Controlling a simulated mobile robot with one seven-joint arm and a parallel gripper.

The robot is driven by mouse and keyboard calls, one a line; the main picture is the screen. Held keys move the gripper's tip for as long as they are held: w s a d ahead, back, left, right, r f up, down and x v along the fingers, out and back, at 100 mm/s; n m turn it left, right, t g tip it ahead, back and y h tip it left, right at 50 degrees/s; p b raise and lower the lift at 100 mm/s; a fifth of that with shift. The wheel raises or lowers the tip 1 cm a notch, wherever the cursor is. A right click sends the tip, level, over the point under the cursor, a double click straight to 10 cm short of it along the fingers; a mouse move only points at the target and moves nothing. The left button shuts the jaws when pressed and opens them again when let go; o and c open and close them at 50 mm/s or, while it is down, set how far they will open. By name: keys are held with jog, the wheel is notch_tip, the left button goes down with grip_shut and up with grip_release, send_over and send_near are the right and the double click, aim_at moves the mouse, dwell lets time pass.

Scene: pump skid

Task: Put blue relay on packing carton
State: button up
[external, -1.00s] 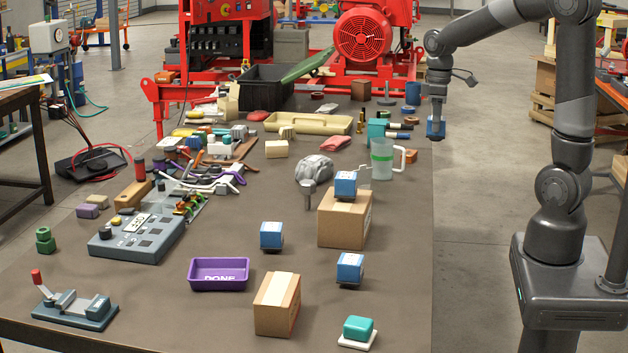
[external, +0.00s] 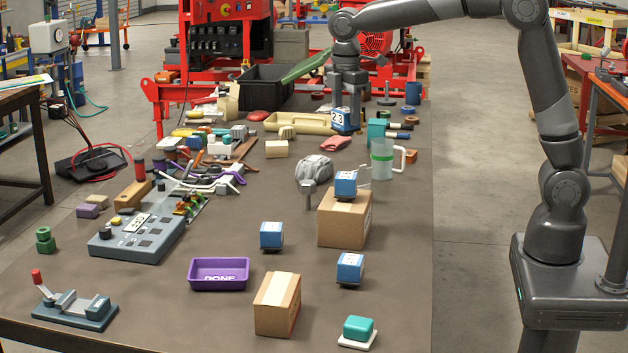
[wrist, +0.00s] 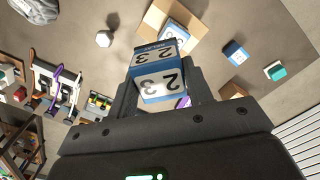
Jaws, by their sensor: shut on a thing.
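My gripper (external: 346,100) is shut on a blue relay (external: 342,121) with a white label reading 23, held in the air over the far part of the table. In the wrist view the held relay (wrist: 160,82) sits between the two fingers. A larger brown packing carton (external: 343,222) stands right of centre with another blue relay (external: 345,184) on its top; this carton shows in the wrist view too (wrist: 153,18). A smaller carton (external: 277,305) stands near the front with a bare top. Two more blue relays (external: 271,236) (external: 350,268) lie on the table.
A purple tray (external: 219,274), a teal block on a white dish (external: 358,330) and a clear jug (external: 383,158) stand around the cartons. A cream tray (external: 300,122) lies near my gripper. The table between the front relays is clear.

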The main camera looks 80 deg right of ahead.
jog(key=w+a+n, duration=0.2)
jog(key=w+a, duration=0.1)
jog(key=a, duration=0.4)
jog(key=w+a+n, duration=0.3)
jog(key=a, duration=0.4)
jog(key=n, duration=0.4)
send_over(277, 288)
notch_tip(277, 288, down, 14)
jog(key=shift+f, duration=1.8)
jog(key=shift+f, duration=0.15)
jog(key=o, duration=1.1)
jog(key=shift+c, duration=0.2)
